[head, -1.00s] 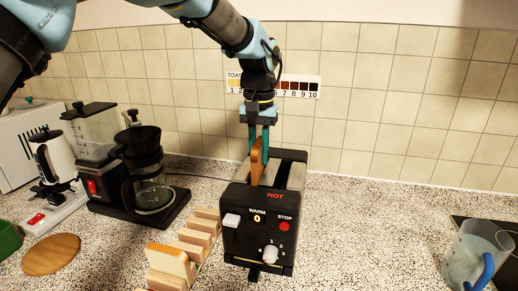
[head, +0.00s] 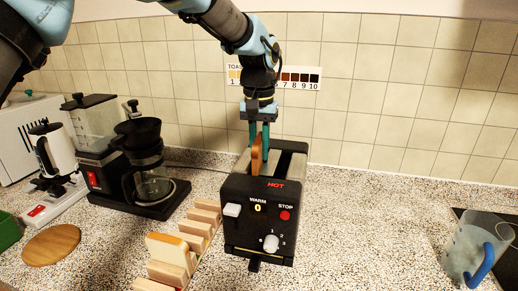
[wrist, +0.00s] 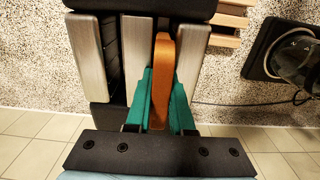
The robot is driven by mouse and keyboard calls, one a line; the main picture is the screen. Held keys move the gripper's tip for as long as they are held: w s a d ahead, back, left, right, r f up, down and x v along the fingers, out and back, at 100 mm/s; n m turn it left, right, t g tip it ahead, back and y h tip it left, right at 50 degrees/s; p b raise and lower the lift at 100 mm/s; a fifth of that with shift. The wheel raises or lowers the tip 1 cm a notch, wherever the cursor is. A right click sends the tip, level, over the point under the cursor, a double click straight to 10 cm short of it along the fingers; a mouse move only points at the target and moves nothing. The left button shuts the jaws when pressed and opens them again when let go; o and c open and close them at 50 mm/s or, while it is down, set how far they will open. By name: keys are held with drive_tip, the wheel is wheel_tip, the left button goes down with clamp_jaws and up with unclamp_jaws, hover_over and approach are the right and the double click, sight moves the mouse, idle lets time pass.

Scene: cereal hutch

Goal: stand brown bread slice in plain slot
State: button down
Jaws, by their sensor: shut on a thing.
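My gripper (head: 259,142) is above the black toaster (head: 259,222), pointing down, with teal fingers. It is shut on the brown bread slice (head: 256,160), which stands upright and edge-on at the toaster's left slot. In the wrist view the slice (wrist: 161,75) sits between the two teal fingers (wrist: 161,98) and lines up with a slot between metal plates. How deep it sits in the slot I cannot tell. The toaster's other slot (wrist: 110,45) looks empty. The toaster front shows a red HOT, the word WARM, a 0, a STOP button and a dial.
A wooden rack (head: 204,216) holding a pale bread slice (head: 167,246) stands just left of the toaster. A clear jug (head: 470,250) is far right; the counter between is clear.

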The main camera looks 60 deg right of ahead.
drive_tip(key=c, duration=1)
unclamp_jaws()
drive_tip(key=shift+s+a+f, duration=0.1)
drive_tip(key=shift+a+f, duration=0.05)
drive_tip(key=shift+f, duration=0.4)
drive_tip(key=shift+a+f, duration=0.15)
drive_tip(key=shift+f, duration=0.35)
drive_tip(key=o, duration=0.3)
drive_tip(key=shift+d+r+b, duration=0.1)
drive_tip(key=shift+r+b, duration=0.15)
drive_tip(key=shift+b, duration=0.05)
wheel_tip(320, 180, up, 12)
drive_tip(key=b, duration=0.3)
drive_tip(key=shift+r, duration=0.2)
